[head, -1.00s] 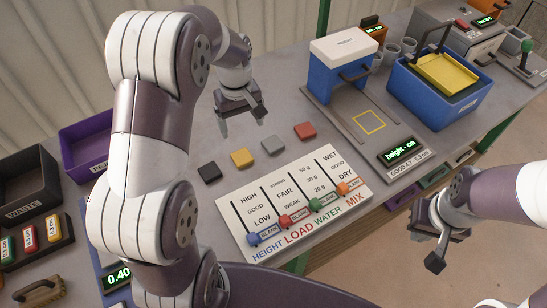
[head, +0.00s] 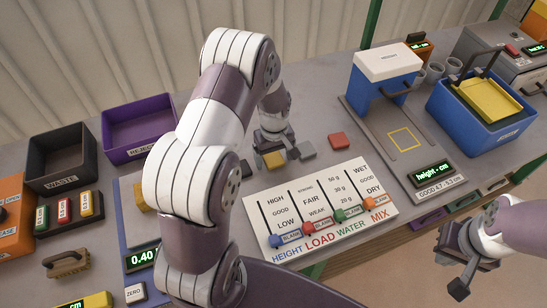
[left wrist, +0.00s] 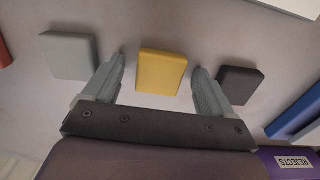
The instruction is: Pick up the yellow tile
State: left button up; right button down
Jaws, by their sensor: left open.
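The yellow tile (left wrist: 161,72) lies flat on the table between a grey tile (left wrist: 69,55) and a black tile (left wrist: 240,84) in the left wrist view. My left gripper (left wrist: 160,82) is open, with one finger on each side of the yellow tile's near part. I cannot tell how high the fingers are above the table. In the head view the yellow tile (head: 273,160) shows partly under my left gripper (head: 277,152). My right gripper (head: 462,270) hangs at the lower right, away from the tiles; its finger gap is not clear.
A red tile (head: 339,140) lies to the right of the grey one. The slider board (head: 325,208) lies in front of the tiles. The press (head: 385,75) and a blue bin (head: 482,118) stand at right. Purple (head: 140,128) and dark waste (head: 62,160) bins stand at left.

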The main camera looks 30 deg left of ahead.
pick_arm(q)
jog(key=c, duration=1.1)
jog(key=shift+r, duration=0.1)
